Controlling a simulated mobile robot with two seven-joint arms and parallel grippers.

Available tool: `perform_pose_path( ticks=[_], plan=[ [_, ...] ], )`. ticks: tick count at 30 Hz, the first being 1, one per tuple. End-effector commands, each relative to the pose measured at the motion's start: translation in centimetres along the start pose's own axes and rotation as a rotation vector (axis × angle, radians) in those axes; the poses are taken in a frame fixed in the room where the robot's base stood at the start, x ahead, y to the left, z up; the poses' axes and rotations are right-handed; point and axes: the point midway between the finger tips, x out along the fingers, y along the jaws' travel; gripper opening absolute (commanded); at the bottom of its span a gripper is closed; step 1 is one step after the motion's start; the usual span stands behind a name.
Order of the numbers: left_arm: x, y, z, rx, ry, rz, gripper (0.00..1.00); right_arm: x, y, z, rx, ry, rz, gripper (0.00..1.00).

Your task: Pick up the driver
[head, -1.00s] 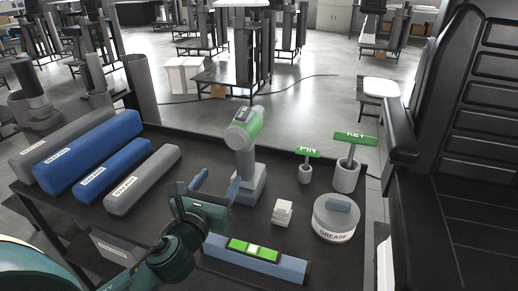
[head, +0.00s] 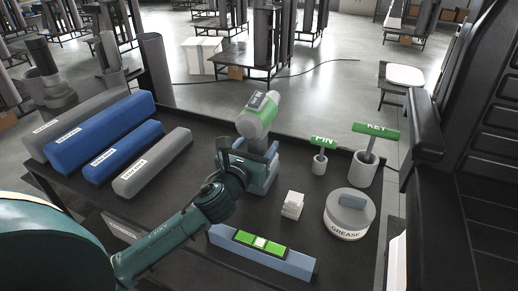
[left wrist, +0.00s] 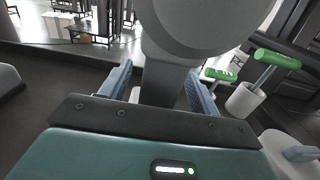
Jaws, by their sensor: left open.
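The driver (head: 258,115) stands upright on the dark table, with a green and grey head and a grey handle going down to a blue-grey base. My left gripper (head: 262,165) is at the driver's handle. In the left wrist view the open fingers (left wrist: 160,88) stand on either side of the grey handle of the driver (left wrist: 172,80), with a gap showing on both sides. The driver's grey head fills the top of that view. The gripper hides part of the handle and base in the head view. My right gripper is not in view.
To the right stand a PIN tool (head: 321,150), a KEY tool (head: 368,155) in a grey cup and a GREASE tin (head: 347,218).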

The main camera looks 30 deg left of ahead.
Motion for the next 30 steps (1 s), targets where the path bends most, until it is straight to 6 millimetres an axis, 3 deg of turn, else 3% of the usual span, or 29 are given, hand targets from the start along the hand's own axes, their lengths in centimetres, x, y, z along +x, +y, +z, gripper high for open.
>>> perform_pose_path(
  ticks=[6,14,30],
  plan=[
    [2.8,0.0,-0.1,0.000,0.000,0.001,0.62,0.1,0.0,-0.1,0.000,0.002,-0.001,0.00],
    [3.0,0.0,-0.2,0.000,0.000,0.000,0.62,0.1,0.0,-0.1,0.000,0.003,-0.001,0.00],
    [3.0,0.0,-0.2,0.000,0.001,0.000,0.18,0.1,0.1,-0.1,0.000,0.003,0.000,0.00]
  ],
)
